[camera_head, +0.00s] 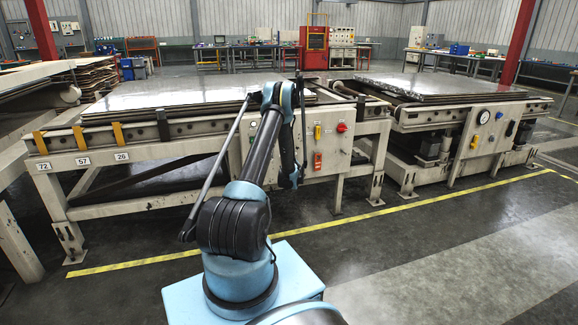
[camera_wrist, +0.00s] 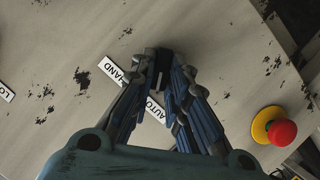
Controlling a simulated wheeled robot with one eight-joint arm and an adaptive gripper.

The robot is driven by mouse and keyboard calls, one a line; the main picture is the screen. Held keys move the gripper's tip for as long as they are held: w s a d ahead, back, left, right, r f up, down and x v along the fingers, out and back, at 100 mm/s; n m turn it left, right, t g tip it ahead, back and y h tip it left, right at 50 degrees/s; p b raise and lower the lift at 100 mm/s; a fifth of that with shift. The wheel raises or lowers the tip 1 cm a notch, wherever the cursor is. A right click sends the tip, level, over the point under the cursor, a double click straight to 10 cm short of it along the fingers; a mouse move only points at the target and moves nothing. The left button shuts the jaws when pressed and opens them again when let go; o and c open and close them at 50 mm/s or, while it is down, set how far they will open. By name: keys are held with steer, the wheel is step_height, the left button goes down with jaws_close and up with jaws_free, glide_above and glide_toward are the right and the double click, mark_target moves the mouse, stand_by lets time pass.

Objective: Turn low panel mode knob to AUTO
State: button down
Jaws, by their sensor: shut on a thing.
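The dark mode knob (camera_wrist: 163,56) sits on the worn beige panel (camera_wrist: 215,42) in the wrist view. My gripper (camera_wrist: 162,72) is shut on it, with one finger on each side. The fingers and the tilted view hide much of the knob, so I cannot tell exactly where its pointer aims. A HAND label (camera_wrist: 118,74) lies left of the knob. An AUTO label (camera_wrist: 154,109) lies below it, partly covered by the fingers. In the head view my arm reaches to the front panel (camera_head: 310,181) of the near machine, and the knob is hidden.
A red push button (camera_wrist: 282,132) on a yellow base stands out at the lower right of the wrist view. In the head view, a red button (camera_head: 342,127), a yellow control (camera_head: 317,132) and a red switch box (camera_head: 318,160) are beside my arm. Open floor lies in front.

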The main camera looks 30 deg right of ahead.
steer(key=shift+w+a+f+n+h, duration=0.15)
steer(key=shift+w+n+h, duration=0.15)
steer(key=shift+n, duration=0.2)
stand_by(0.3)
steer(key=c, duration=1.6)
jaws_free()
steer(key=shift+o, duration=0.2)
steer(key=shift+s, duration=0.15)
steer(key=v, duration=0.7)
steer(key=shift+a, duration=0.2)
